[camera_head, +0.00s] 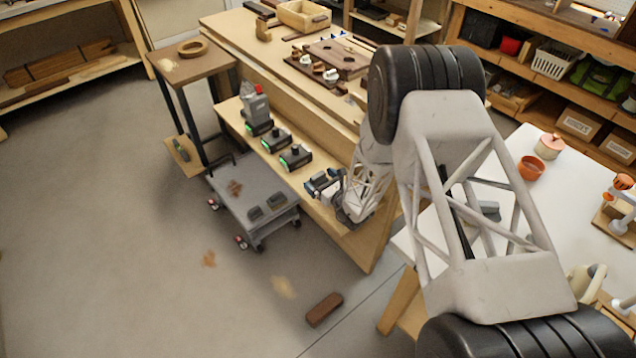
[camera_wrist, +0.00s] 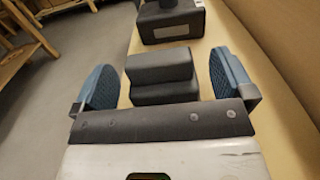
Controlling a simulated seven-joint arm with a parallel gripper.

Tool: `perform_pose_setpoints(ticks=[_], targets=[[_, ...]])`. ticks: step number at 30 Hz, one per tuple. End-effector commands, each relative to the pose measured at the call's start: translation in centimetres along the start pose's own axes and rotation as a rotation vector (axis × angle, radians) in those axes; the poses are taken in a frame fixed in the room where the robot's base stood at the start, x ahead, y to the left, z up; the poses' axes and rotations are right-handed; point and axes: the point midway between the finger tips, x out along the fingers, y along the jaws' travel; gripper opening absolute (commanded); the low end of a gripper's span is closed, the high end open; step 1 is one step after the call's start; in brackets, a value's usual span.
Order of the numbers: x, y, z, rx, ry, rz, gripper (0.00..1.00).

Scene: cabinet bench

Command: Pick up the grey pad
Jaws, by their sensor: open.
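A dark grey stepped block (camera_wrist: 163,77), which looks like the grey pad, sits on the light wooden ledge in the wrist view. My gripper (camera_wrist: 166,85) is open, with one blue-padded finger to the left of the block and one to its right. Gaps show between the block and both fingers. The block's near lower part is hidden by the gripper body. In the head view my gripper (camera_head: 323,184) is low over the near end of the ledge, and the block there is hard to tell apart from the fingers.
A dark block with a round top (camera_wrist: 170,18) stands just beyond on the ledge. Several similar devices (camera_head: 294,157) line the ledge (camera_head: 345,230) in the head view. A grey cart (camera_head: 235,190) with two dark pads stands left. A raised wooden bench runs along the ledge's right side.

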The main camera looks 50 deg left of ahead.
Motion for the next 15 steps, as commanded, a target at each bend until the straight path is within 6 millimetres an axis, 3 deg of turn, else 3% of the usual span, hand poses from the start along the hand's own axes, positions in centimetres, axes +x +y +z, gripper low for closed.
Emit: perform_pose_setpoints(ticks=[6, 15], targets=[[1.33, -0.07, 0.08, -0.001, 0.0, -0.001, 1.0], [1.34, -0.05, 0.06, 0.0, 0.0, -0.001, 1.0]])
